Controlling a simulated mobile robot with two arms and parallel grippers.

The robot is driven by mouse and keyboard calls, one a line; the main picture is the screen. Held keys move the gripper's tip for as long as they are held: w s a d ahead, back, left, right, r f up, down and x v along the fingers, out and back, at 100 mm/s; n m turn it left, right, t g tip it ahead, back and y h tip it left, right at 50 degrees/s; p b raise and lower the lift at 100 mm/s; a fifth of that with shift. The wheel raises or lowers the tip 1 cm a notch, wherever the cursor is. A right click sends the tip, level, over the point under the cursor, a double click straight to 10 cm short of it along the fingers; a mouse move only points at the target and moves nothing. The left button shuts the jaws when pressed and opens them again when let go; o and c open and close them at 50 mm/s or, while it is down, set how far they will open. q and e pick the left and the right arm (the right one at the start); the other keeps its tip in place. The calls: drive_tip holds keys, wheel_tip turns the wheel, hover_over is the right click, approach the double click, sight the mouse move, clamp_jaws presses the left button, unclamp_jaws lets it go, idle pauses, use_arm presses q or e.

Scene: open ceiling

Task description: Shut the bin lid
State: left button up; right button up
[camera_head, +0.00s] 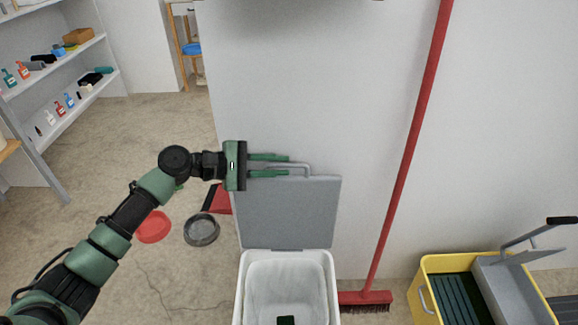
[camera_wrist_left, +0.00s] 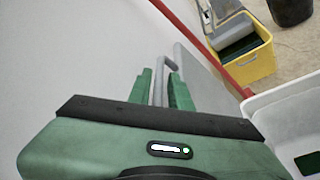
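The bin (camera_head: 329,285) is white and stands against the wall, low in the middle of the head view. Its grey lid (camera_head: 288,212) is raised upright along the wall, with a grey bar handle (camera_head: 306,167) at its top edge. My left gripper (camera_head: 289,165) is at the top of the lid, its green fingers pointing right. In the left wrist view, the handle (camera_wrist_left: 158,82) lies between the two fingers (camera_wrist_left: 160,74), which stand apart. I cannot tell whether either finger touches it. My right gripper is not in view.
A red broom (camera_head: 407,165) leans on the wall right of the bin. A yellow mop bucket (camera_head: 428,284) stands at the right. A red plate (camera_head: 153,227), a pan (camera_head: 202,230) and a red dustpan (camera_head: 222,200) are left of the bin. Shelves (camera_head: 60,75) stand at far left.

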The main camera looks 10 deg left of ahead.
use_arm(q)
drive_tip(key=shift+x, duration=1.35)
clamp_jaws()
idle(0.4)
